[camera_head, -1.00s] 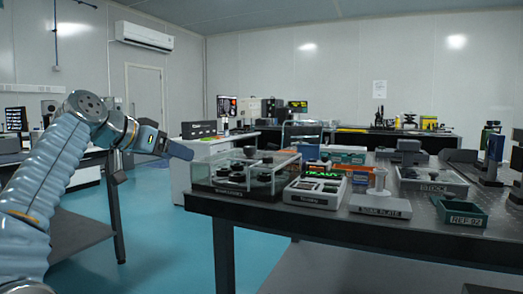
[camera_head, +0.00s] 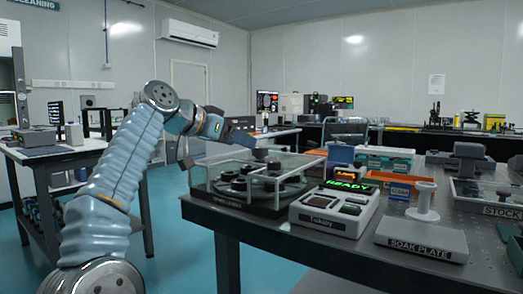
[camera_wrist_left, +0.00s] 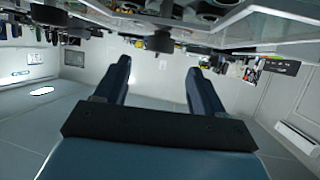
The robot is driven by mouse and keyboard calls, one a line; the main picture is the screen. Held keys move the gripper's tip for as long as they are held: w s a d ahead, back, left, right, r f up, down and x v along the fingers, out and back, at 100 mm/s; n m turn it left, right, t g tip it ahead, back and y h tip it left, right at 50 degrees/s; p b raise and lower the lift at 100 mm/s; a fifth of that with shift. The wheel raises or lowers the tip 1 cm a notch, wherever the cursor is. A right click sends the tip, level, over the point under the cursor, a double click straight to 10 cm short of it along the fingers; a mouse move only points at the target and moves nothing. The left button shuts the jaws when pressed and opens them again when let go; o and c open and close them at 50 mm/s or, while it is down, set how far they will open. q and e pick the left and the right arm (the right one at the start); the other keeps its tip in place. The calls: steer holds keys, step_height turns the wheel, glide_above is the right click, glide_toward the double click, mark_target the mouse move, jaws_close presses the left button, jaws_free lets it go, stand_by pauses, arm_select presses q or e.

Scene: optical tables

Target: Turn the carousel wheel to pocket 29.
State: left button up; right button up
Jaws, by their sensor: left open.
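The carousel (camera_head: 232,207) is a clear-walled case on a dark base at the table's left front corner. Its dark wheel (camera_head: 292,190), with several dark round parts, shows through the clear walls. A dark knob (camera_head: 262,154) stands on its top. My left gripper (camera_head: 252,140) reaches in level from the left, just above the case and close to the knob. In the left wrist view, its two fingers (camera_wrist_left: 158,70) are apart with nothing between them, and a dark knob (camera_wrist_left: 159,41) lies beyond the tips. Pocket numbers cannot be read. My right gripper does not show.
Further right are the soak plate (camera_head: 421,240), a white spool-shaped post (camera_head: 424,203) and the stock tray (camera_head: 497,209). Floor is free left of the table.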

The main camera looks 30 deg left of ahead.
mark_target(259, 147)
arm_select(q)
steer(key=x, duration=0.8)
steer(key=shift+w, duration=0.2)
jaws_close()
steer(key=shift+r+m+h+p, duration=0.2)
steer(key=shift+m+h+p, duration=0.25)
steer(key=shift+p, duration=0.65)
steer(key=shift+h, duration=0.35)
steer(key=shift+f+m+g, duration=0.2)
steer(key=shift+m+g, duration=0.1)
steer(key=shift+m, duration=0.05)
